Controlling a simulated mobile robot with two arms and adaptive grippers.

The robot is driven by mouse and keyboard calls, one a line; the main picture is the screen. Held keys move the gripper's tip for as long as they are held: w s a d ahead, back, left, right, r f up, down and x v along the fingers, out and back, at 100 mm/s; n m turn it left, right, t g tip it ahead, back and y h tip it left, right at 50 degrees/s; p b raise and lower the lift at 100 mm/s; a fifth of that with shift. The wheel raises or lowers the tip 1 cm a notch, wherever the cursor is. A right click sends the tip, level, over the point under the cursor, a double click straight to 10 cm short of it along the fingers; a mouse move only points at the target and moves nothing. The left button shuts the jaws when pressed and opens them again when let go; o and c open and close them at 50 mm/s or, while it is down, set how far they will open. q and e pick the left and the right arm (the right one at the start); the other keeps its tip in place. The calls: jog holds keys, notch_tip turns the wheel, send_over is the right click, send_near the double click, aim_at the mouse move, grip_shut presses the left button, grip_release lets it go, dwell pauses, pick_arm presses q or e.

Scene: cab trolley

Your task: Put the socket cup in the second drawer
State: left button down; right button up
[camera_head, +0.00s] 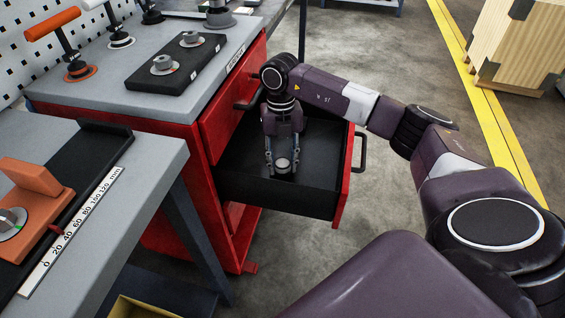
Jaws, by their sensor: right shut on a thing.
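The red trolley (190,165) stands in the middle with one black drawer (250,185) pulled out to the right. A second, shut drawer front is above it. My right gripper (282,167) points down inside the open drawer, its fingers shut on a small grey socket cup (283,165). The cup is low in the drawer, but I cannot tell if it touches the drawer floor. My left gripper is out of the picture.
A black tray (150,85) with two grey round pieces lies on the trolley top. A grey bench (135,165) with a ruler is at the left. The floor right of the drawer is clear; a wooden crate (515,45) stands at the far right.

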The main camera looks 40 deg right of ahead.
aim_at(282, 158)
jog(key=o, duration=1.4)
jog(key=shift+f, duration=0.1)
jog(key=shift+c, duration=0.2)
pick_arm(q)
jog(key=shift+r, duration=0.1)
pick_arm(e)
jog(key=shift+r, duration=0.45)
pick_arm(q)
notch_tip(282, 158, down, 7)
jog(key=p, duration=0.2)
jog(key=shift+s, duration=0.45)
pick_arm(e)
notch_tip(282, 158, up, 11)
jog(key=w, duration=0.1)
jog(key=shift+w+d+r, duration=0.15)
jog(key=shift+d, duration=0.15)
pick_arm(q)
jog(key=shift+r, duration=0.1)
